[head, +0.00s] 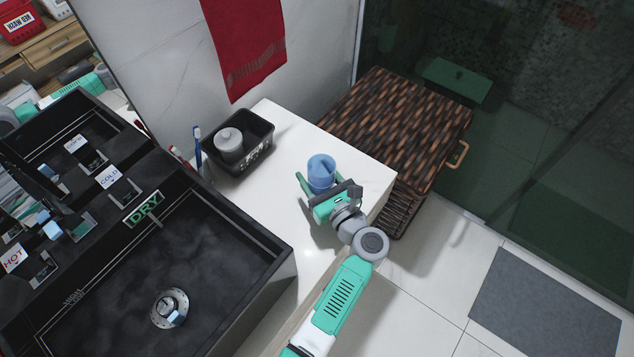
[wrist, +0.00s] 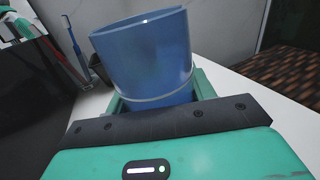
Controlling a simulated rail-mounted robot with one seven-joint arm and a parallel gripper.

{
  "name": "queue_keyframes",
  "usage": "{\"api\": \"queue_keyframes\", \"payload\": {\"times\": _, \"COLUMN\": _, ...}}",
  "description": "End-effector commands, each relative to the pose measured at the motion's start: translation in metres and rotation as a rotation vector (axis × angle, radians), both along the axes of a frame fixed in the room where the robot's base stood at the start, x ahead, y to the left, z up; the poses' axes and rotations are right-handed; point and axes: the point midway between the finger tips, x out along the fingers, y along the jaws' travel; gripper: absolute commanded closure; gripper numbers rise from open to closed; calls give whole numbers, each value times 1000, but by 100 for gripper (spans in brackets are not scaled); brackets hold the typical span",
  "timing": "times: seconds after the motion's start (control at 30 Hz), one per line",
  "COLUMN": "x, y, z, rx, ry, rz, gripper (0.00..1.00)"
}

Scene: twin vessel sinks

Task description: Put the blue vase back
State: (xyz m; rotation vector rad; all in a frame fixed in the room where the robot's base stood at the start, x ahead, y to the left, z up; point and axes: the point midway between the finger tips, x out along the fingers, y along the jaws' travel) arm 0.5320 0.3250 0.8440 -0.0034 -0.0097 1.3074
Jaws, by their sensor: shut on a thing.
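The blue vase (head: 321,170) is at the right part of the white countertop (head: 290,131) in the head view. My gripper (head: 319,184) is shut on it, with green fingers on both sides of its lower part. In the wrist view the blue vase (wrist: 147,58) fills the middle, its open rim up and tilted a little. The green fingers (wrist: 160,95) show at its sides. Its base is hidden behind my gripper, so I cannot tell whether it touches the counter.
A black basket (head: 238,143) with a grey round container (head: 229,141) stands left of the vase. Toothbrushes (head: 197,144) stand beside the black sink (head: 160,270). A woven hamper (head: 400,120) is beyond the counter's right edge. A red towel (head: 245,45) hangs behind. The counter around the vase is clear.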

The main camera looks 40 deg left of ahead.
Motion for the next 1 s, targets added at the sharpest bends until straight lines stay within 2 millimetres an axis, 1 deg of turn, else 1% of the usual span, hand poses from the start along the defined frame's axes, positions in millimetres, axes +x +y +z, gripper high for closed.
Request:
{"api": "queue_keyframes", "payload": {"times": 0.03, "x": 0, "y": 0, "z": -16, "rx": 1, "ry": 3, "rz": 0, "gripper": 76}}
{"api": "queue_keyframes", "payload": {"times": 0.1, "x": 0, "y": 0, "z": -25, "rx": 1, "ry": 2, "rz": 0, "gripper": 76}}
{"api": "queue_keyframes", "payload": {"times": 0.3, "x": 0, "y": 0, "z": -23, "rx": 0, "ry": 0, "rz": 0, "gripper": 76}}
{"api": "queue_keyframes", "payload": {"times": 0.43, "x": 0, "y": 0, "z": -26, "rx": 0, "ry": 0, "rz": 0, "gripper": 76}}
{"api": "queue_keyframes", "payload": {"times": 0.47, "x": 0, "y": 0, "z": -25, "rx": 0, "ry": 0, "rz": 0, "gripper": 40}}
{"api": "queue_keyframes", "payload": {"times": 0.53, "x": 0, "y": 0, "z": -25, "rx": -1, "ry": 0, "rz": 0, "gripper": 26}}
{"api": "queue_keyframes", "payload": {"times": 0.57, "x": 0, "y": 0, "z": -25, "rx": -1, "ry": 0, "rz": 0, "gripper": 24}}
{"api": "queue_keyframes", "payload": {"times": 0.77, "x": 0, "y": 0, "z": -25, "rx": -1, "ry": 0, "rz": 0, "gripper": 24}}
{"api": "queue_keyframes", "payload": {"times": 0.87, "x": 0, "y": -1, "z": -20, "rx": 0, "ry": 0, "rz": 0, "gripper": 24}}
{"api": "queue_keyframes", "payload": {"times": 0.97, "x": -4, "y": -18, "z": -21, "rx": -1, "ry": 2, "rz": -4, "gripper": 24}}
{"api": "queue_keyframes", "payload": {"times": 1.0, "x": -6, "y": -27, "z": -19, "rx": -2, "ry": 2, "rz": -5, "gripper": 24}}
